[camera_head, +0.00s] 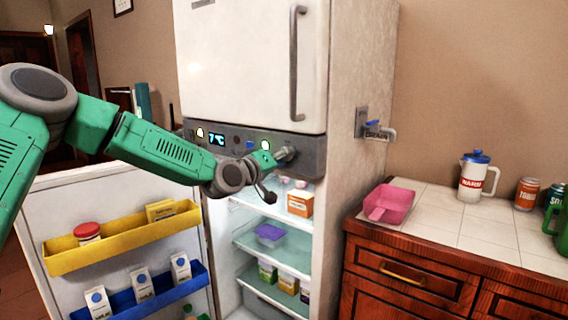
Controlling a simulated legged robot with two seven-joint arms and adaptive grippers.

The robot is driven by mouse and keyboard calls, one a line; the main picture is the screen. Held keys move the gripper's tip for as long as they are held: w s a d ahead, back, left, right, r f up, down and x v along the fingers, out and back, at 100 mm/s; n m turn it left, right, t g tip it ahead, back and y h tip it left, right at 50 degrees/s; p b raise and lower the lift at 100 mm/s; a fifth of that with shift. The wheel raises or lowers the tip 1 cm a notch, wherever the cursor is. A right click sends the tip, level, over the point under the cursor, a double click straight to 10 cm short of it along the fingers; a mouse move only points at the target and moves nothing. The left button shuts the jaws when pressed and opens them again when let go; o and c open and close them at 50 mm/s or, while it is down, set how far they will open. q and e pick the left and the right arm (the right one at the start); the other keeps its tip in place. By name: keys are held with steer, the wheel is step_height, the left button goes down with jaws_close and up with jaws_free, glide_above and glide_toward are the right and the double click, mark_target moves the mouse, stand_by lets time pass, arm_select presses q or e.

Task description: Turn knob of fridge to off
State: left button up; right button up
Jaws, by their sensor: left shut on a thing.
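The fridge (250,60) stands in the middle with its lower door open. A dark control panel (312,155) runs across it between the upper door and the open compartment. The panel holds a small lit display reading about 7°C (216,139), and a grey knob (287,153) projects from its right part. My left gripper (274,172) is at the knob and shut on it, reaching in from the left. The fingers partly hide the knob, so its exact setting cannot be read. My right gripper is not in view.
The open lower door (125,190) carries a yellow bin (120,238) and a blue bin (140,293) below my left arm. A counter (430,222) at right bears a pink scoop (388,203), a white jug (474,178) and cans.

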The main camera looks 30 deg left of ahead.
arm_select(q)
steer(key=n+b, duration=0.1)
steer(key=n, duration=0.1)
steer(key=n+b, duration=0.1)
steer(key=n, duration=0.1)
steer(key=shift+a+r, duration=0.1)
steer(key=shift+a, duration=0.1)
steer(key=n+b, duration=0.2)
steer(key=n, duration=0.2)
steer(key=shift+r+n, duration=0.15)
steer(key=shift+n, duration=0.15)
steer(key=shift+b, duration=0.35)
steer(key=o, duration=1.1)
steer(key=shift+a, duration=0.2)
steer(key=shift+f, duration=0.2)
steer(key=s, duration=1.2)
steer(key=shift+a, duration=0.45)
